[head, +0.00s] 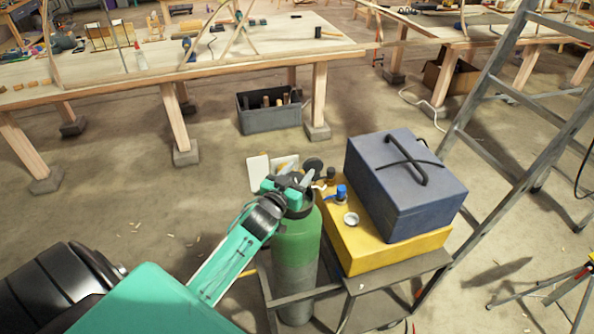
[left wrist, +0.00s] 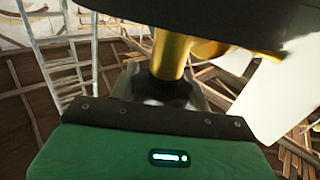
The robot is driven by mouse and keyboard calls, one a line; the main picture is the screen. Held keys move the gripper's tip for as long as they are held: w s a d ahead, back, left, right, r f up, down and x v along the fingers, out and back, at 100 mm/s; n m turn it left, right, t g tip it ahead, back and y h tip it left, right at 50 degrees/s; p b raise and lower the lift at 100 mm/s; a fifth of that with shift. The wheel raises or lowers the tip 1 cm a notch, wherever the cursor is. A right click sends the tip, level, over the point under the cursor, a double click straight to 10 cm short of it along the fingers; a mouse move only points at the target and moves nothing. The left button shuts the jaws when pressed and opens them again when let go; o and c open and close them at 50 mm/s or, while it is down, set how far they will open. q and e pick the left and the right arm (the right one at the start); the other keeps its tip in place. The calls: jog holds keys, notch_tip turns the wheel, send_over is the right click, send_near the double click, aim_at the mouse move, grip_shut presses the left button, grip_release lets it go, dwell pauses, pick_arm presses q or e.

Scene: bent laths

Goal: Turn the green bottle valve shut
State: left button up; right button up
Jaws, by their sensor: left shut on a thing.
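The green bottle (head: 296,240) stands upright, green above and grey toward its base, in a dark metal frame. My left gripper (head: 297,184) is at its top, coming in from the lower left, and is shut on the bottle valve. The gripper hides most of the valve in the head view. In the left wrist view, the valve's brass stem (left wrist: 171,55) rises from between dark parts in front of my green gripper body. A large dark shape (left wrist: 190,14) spans the top of that view above the stem. My right gripper is not in view.
A yellow case (head: 355,247) with a blue toolbox (head: 405,185) on top stands right beside the bottle. A small blue-capped item (head: 342,192) sits on the case. A metal ladder (head: 490,110) leans at the right. A grey crate (head: 270,118) stands behind, near the wooden workbench (head: 200,68).

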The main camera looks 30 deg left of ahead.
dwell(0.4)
pick_arm(q)
jog(key=o, duration=1)
jog(key=shift+c, duration=0.2)
jog(key=shift+s+f+b, duration=0.15)
jog(key=shift+s+b, duration=0.15)
jog(key=shift+s, duration=0.15)
jog(key=s+b, duration=0.4)
jog(key=s, duration=0.8)
jog(key=shift+s+d+b, duration=0.3)
jog(key=shift+s+d, duration=0.1)
